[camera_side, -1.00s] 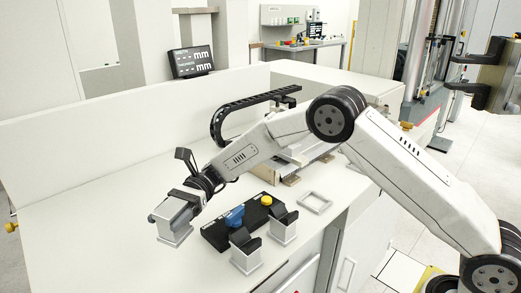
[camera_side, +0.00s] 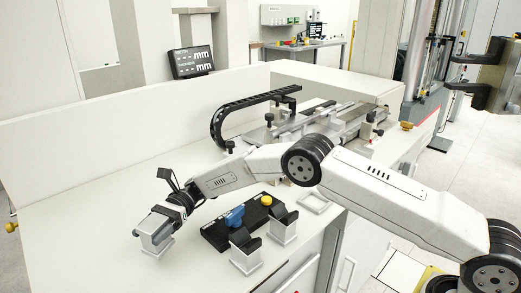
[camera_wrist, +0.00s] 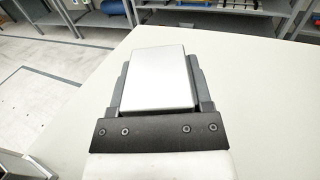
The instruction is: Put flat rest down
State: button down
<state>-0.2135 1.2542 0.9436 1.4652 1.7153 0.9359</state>
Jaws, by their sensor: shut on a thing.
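The flat rest is a light silver block with a smooth flat top. It fills the middle of the wrist view (camera_wrist: 153,78), between the dark fingers of my gripper (camera_wrist: 155,90). In the side view my gripper (camera_side: 154,232) is at the left front of the white bench, shut on the flat rest (camera_side: 157,249). The block's lower end is low, close to the bench top; I cannot tell whether it touches.
A black tray (camera_side: 215,237) with blue and yellow parts lies right of my gripper. Two grey blocks with black tops (camera_side: 246,258) (camera_side: 283,232) stand beside it. A square frame (camera_side: 315,201) lies farther right. A measuring rig (camera_side: 335,122) stands behind. The bench left is clear.

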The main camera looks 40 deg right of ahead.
aim_at(148, 249)
jog(key=shift+w+f, duration=0.15)
jog(key=shift+f, duration=1.55)
jog(key=shift+f, duration=0.1)
grip_release()
jog(key=shift+f, duration=0.1)
jog(key=shift+v, duration=5.95)
